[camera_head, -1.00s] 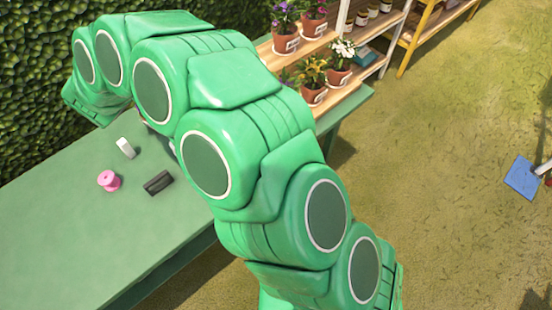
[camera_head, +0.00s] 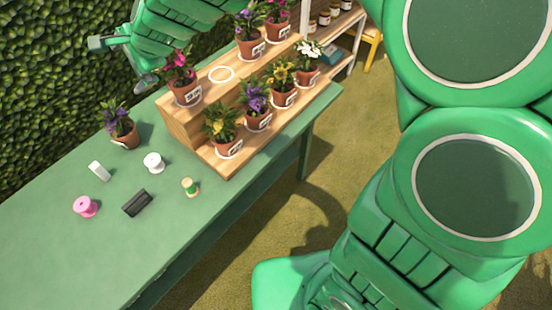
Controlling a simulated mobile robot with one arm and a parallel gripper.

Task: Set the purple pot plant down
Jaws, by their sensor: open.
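A purple-flowered plant in a terracotta pot (camera_head: 124,137) stands on the green table, left of the stepped wooden stand (camera_head: 188,128). My gripper (camera_head: 122,62) is above and behind it, open with its fingers apart, and nothing shows between them. The gripper is clear of this pot. An empty white ring (camera_head: 222,74) lies on the upper step, between a pink-flowered pot (camera_head: 187,93) and another purple-flowered pot (camera_head: 250,48). A further purple-flowered pot (camera_head: 258,118) stands on the lower step.
The lower step also holds yellow-flowered pots (camera_head: 284,97) and a white-flowered pot (camera_head: 307,74). A pink spool (camera_head: 85,207), white block (camera_head: 99,171), white spool (camera_head: 154,163), dark block (camera_head: 137,203) and green spool (camera_head: 190,188) lie on the table. A hedge (camera_head: 45,75) rises behind.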

